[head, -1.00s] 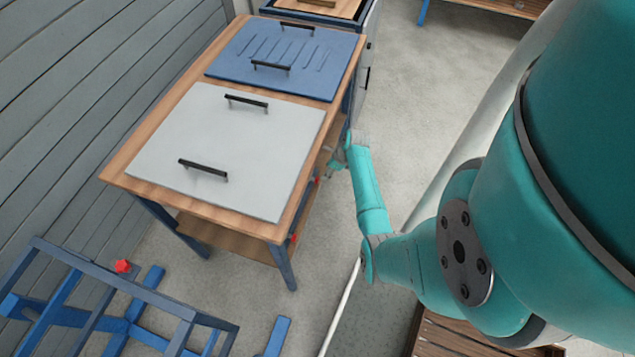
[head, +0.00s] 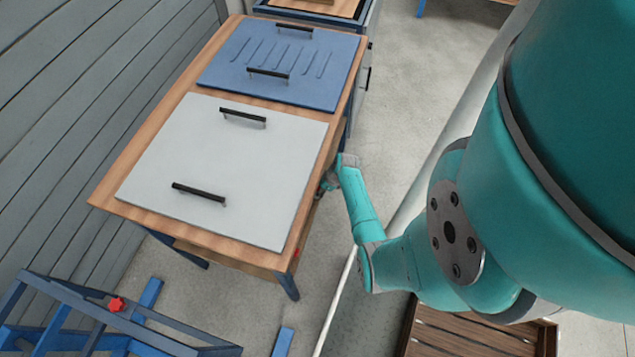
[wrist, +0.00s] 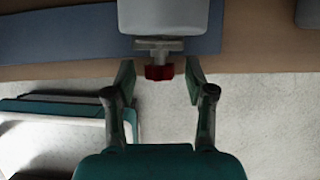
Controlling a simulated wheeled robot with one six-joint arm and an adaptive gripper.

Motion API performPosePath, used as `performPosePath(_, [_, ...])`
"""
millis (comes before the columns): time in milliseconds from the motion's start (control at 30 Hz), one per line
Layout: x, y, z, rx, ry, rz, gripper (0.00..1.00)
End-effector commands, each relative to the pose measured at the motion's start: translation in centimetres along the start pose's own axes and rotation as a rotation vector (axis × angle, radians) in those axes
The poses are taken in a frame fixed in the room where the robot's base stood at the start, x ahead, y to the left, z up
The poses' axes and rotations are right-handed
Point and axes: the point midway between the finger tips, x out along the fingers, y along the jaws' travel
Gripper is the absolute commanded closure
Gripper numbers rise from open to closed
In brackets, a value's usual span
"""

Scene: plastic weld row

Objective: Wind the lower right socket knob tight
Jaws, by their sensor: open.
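In the wrist view a dark red knob (wrist: 159,72) sits on a short grey stem under a pale rounded block (wrist: 164,16). My gripper (wrist: 159,80) is open, with one finger on each side of the knob and a gap on both sides. In the head view my gripper (head: 327,182) is at the right side of the wooden table (head: 150,215), below its top; its fingers are hard to make out. Another red knob (head: 296,254) shows near the table's front right corner. I cannot tell from the head view which knob is the lower right one.
A white panel (head: 225,165) and a blue panel (head: 285,62), both with black handles, lie on the table. A blue frame with a red knob (head: 117,304) stands at lower left. A slatted wooden pallet (head: 470,345) lies at lower right.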

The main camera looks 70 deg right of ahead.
Motion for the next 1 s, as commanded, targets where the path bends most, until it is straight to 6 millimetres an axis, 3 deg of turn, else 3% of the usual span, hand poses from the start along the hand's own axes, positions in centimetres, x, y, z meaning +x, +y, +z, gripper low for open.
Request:
performPosePath(300, [0.16, 0.18, -0.13, 0.000, 0.000, -0.001, 0.48])
performPosePath(500, [0.15, 0.17, -0.12, 0.000, 0.000, -0.001, 0.98])
performPosePath(533, [0.15, 0.16, -0.12, 0.000, 0.000, -0.001, 1.00])
performPosePath(767, [0.26, 0.41, -0.20, -0.014, 0.001, -0.033, 1.00])
performPosePath(1000, [0.36, 0.84, -0.24, -0.090, 0.003, -0.211, 1.00])
